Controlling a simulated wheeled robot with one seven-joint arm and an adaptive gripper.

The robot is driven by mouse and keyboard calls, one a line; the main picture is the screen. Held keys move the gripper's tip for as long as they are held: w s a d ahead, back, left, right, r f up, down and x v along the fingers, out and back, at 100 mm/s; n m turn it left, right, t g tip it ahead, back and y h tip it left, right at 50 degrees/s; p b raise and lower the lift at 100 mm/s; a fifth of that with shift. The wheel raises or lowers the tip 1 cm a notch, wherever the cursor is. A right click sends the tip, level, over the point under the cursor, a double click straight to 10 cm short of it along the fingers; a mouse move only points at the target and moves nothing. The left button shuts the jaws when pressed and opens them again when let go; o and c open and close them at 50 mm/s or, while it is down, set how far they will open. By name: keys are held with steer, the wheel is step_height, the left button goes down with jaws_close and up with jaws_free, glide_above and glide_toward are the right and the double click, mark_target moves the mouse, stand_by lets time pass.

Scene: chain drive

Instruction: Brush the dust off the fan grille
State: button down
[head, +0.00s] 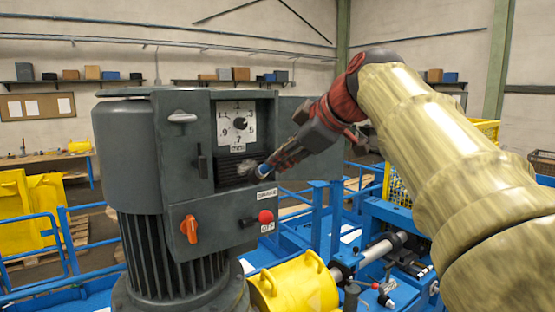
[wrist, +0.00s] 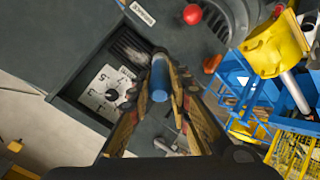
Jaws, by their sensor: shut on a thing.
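The fan grille (head: 232,170) is a dark slatted panel in the recess of the grey motor housing, below a white dial. It also shows in the wrist view (wrist: 128,44). A pale grey patch of dust (head: 246,166) lies on its right part. My gripper (head: 270,166) is shut on a brush with a blue handle, seen between the fingers in the wrist view (wrist: 159,80). The brush (head: 263,171) points at the grille's right side. Its bristle end is small and partly hidden, so I cannot tell whether it touches the slats.
The white dial (head: 238,123) sits just above the grille, inside the recess edges. An open cabinet door (head: 296,115) stands to the right. An orange switch (head: 189,229) and a red button (head: 265,216) stick out below. A yellow drum (head: 297,286) lies lower right.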

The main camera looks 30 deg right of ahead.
mark_target(261, 165)
steer(key=shift+w, duration=0.15)
stand_by(0.3)
steer(key=shift+w+a+p, duration=0.1)
steer(key=shift+w+p, duration=0.65)
steer(key=shift+w, duration=3.6)
steer(key=d, duration=0.7)
steer(key=shift+w+d, duration=0.15)
steer(key=shift+d, duration=0.05)
steer(key=shift+a, duration=0.15)
